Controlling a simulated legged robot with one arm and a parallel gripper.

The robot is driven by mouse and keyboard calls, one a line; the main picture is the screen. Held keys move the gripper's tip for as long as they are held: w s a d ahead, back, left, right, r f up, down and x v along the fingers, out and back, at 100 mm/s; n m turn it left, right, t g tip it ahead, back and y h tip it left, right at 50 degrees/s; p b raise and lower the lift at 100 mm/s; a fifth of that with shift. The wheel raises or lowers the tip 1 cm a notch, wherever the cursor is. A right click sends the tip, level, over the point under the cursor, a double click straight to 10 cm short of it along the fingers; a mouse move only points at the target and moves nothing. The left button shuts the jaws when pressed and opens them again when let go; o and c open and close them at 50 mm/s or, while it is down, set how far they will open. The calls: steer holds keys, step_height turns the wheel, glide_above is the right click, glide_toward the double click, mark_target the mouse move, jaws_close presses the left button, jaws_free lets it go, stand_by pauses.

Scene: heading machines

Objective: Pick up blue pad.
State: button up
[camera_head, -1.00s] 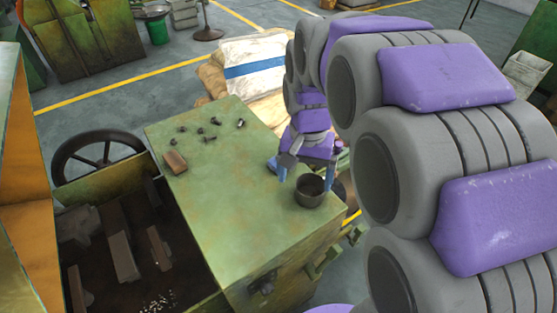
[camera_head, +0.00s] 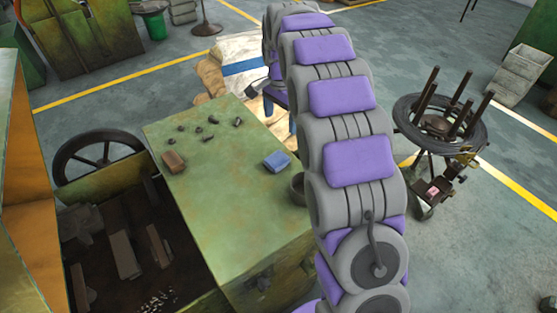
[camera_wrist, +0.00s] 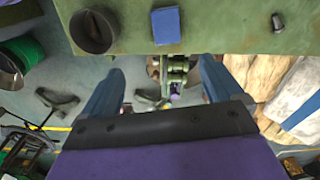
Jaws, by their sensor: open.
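The blue pad (camera_head: 277,161) lies flat on top of the green machine cabinet (camera_head: 225,210), near its right edge. In the wrist view the pad (camera_wrist: 166,25) is at the top, ahead of my gripper. My gripper (camera_wrist: 162,78) is open and empty, its two blue fingers spread apart and pointing toward the cabinet edge. The fingertips are apart from the pad. In the head view my arm hides most of the gripper, beyond the cabinet's far right edge.
A round metal cup (camera_wrist: 92,30) stands left of the pad in the wrist view; my arm partly covers it in the head view. A brown block (camera_head: 173,161) and several small dark parts lie on the cabinet. A wire-coil stand (camera_head: 440,125) is at the right.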

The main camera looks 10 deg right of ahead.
steer(key=b, duration=0.1)
glide_above(277, 159)
step_height(277, 159, down, 6)
steer(key=f, duration=0.4)
steer(key=f+b, duration=0.1)
steer(key=f, duration=0.1)
steer(key=shift+w+d+f, duration=0.1)
steer(key=shift+d+f, duration=0.1)
steer(key=shift+d, duration=0.1)
steer(key=shift+a+f, duration=0.35)
steer(key=shift+f, duration=0.25)
step_height(277, 159, down, 4)
steer(key=shift+r+b, duration=0.2)
steer(key=shift+b, duration=0.55)
steer(key=shift+d+f, duration=0.1)
steer(key=shift+f, duration=0.25)
steer(key=shift+c, duration=0.3)
steer(key=c, duration=1.1)
